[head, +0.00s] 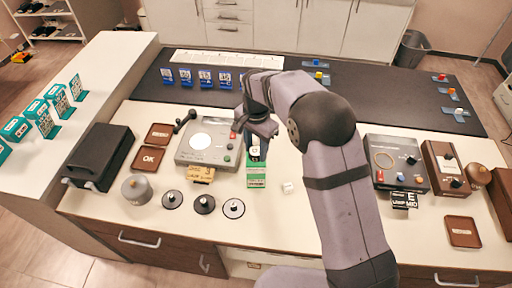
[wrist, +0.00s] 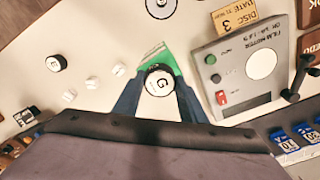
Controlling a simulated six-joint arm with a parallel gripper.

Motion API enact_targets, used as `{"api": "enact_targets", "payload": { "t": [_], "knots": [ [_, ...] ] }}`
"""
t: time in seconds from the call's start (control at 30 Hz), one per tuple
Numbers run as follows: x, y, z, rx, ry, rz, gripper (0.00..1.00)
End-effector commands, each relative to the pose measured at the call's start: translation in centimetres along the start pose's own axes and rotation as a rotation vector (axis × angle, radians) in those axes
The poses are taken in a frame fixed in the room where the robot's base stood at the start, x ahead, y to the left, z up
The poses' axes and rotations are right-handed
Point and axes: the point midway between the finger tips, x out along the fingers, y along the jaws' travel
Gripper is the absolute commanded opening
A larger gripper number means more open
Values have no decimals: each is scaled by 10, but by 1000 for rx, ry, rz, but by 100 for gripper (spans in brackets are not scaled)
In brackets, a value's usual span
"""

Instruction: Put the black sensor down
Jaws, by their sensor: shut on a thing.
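My gripper (head: 256,143) is shut on a small round black sensor (wrist: 160,81) with a white top marked "G". In the wrist view my gripper (wrist: 159,93) has one finger on each side of it. In the head view the sensor (head: 255,154) shows only partly below my fingers. A green and white box or card (head: 256,177) lies directly beneath or just in front of the sensor; it also shows behind the sensor in the wrist view (wrist: 155,56). I cannot tell whether the sensor touches it.
A white cube (head: 288,187) is to the right. Another round black piece (wrist: 56,62) shows in the wrist view. A control box (head: 397,163) stands farther right.

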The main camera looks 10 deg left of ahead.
Motion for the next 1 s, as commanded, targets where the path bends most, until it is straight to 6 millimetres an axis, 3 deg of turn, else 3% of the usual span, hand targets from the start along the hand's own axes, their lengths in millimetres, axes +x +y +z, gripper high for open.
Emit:
{"api": "enact_targets", "payload": {
  "t": [0.5, 0.53, 0.6, 1.0],
  "knots": [
    [11, 0, 0, 0, 1, -1, 14],
    [11, 0, 0, 0, 1, -1, 43],
    [10, 0, 0, 0, 1, -1, 57],
    [6, 0, 0, 0, 1, -2, 57]
  ]
}}
